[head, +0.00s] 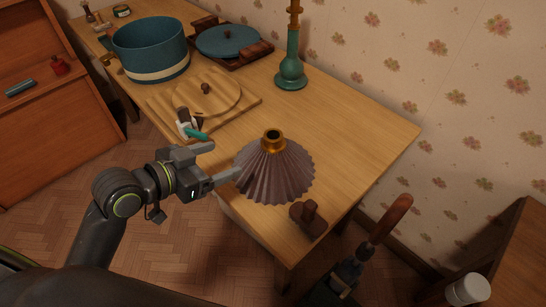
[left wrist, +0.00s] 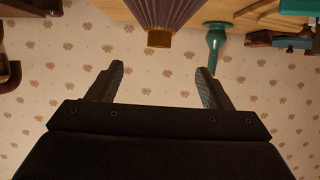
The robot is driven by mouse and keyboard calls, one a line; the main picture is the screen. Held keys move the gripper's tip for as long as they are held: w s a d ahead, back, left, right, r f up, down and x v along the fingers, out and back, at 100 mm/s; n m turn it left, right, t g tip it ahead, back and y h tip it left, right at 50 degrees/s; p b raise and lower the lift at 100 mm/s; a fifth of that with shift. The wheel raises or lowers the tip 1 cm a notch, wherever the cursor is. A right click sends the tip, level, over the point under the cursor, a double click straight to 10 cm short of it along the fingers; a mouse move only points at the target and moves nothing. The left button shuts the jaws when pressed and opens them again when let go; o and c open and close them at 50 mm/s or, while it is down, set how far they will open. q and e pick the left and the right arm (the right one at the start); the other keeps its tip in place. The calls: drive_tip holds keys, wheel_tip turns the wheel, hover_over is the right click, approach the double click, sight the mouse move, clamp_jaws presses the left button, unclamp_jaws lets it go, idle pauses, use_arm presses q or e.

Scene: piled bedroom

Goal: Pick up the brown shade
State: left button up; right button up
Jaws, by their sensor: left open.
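The brown shade (head: 274,172) is a pleated, purplish-brown cone with a gold collar on top. It stands upright on the wooden table near its front edge in the head view. My left gripper (head: 220,162) is open and empty, just left of the shade, with one finger close to its left side; I cannot tell whether they touch. In the left wrist view, the shade (left wrist: 165,12) is at the top, with its gold collar lowest in the picture, beyond the open fingers (left wrist: 158,80) and not between them. My right gripper is not in view.
A small brown wooden object (head: 308,218) stands right of the shade. A green lamp base (head: 291,72), blue pot (head: 152,50) and wooden board with a round lid (head: 165,108) stand farther back. The table's right part (head: 365,125) is clear. A wooden-handled thing (head: 388,220) rises beyond the edge.

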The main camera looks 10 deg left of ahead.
sight(266, 142)
use_arm(q)
drive_tip(key=x, duration=1.2)
drive_tip(key=shift+d+r, duration=0.15)
drive_tip(key=shift+r, duration=0.05)
drive_tip(key=x, duration=0.2)
drive_tip(key=p+x, duration=0.1)
drive_tip(key=x, duration=0.1)
drive_tip(key=shift+w+r, duration=0.15)
drive_tip(key=shift+r, duration=0.25)
drive_tip(key=shift+w+d+f, duration=0.35)
drive_tip(key=shift+w, duration=0.15)
drive_tip(key=shift+s, duration=0.1)
drive_tip(key=c, duration=1.4)
